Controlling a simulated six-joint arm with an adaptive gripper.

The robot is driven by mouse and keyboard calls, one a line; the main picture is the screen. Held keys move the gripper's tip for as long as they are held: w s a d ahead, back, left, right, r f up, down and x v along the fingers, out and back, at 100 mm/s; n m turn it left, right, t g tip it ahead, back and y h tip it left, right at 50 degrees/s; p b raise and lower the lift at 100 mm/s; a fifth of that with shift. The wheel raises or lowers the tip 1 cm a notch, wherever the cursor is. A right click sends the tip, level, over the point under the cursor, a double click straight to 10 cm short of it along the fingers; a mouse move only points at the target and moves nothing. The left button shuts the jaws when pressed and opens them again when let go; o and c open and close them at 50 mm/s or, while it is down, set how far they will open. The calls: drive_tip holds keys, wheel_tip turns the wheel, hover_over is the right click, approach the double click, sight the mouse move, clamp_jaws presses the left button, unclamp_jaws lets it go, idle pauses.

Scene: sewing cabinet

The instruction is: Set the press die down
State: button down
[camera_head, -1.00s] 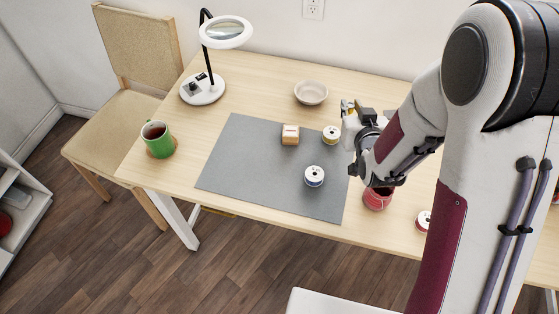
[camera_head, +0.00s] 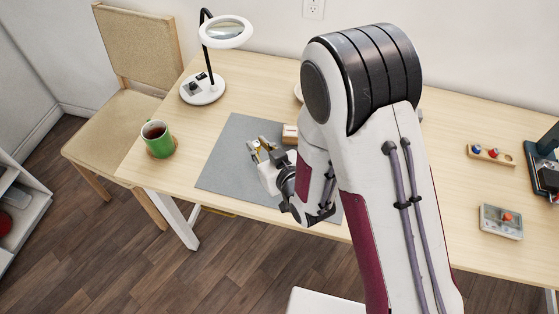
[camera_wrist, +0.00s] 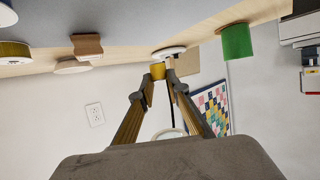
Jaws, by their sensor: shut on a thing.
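My gripper (camera_head: 260,147) is over the left part of the grey mat (camera_head: 222,162) in the head view, left of a small wooden block (camera_head: 290,134). In the wrist view its fingertips (camera_wrist: 164,74) are closed on a small brass-yellow piece, the press die (camera_wrist: 158,71). The die is too small in the head view to tell from the fingers. The gap between the die and the mat is hard to judge. The wooden block also shows in the wrist view (camera_wrist: 87,45), apart from the die.
A magnifier lamp (camera_head: 204,90) stands at the back left. My arm hides the mat's right part and the spools. A wooden holder (camera_head: 491,154), clear box (camera_head: 501,222) and dark press (camera_head: 545,160) are at right.

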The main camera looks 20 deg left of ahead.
drive_tip(key=shift+w+a+r, duration=0.1)
drive_tip(key=shift+a+r, duration=0.05)
drive_tip(key=shift+r, duration=0.3)
drive_tip(key=shift+w+a+r, duration=0.1)
drive_tip(key=shift+a+r, duration=0.05)
drive_tip(key=shift+r, duration=0.3)
drive_tip(key=shift+f, duration=2.9)
drive_tip(key=shift+f, duration=0.1)
drive_tip(key=shift+f, duration=2)
drive_tip(key=shift+f, duration=0.15)
drive_tip(key=c, duration=1.9)
unclamp_jaws()
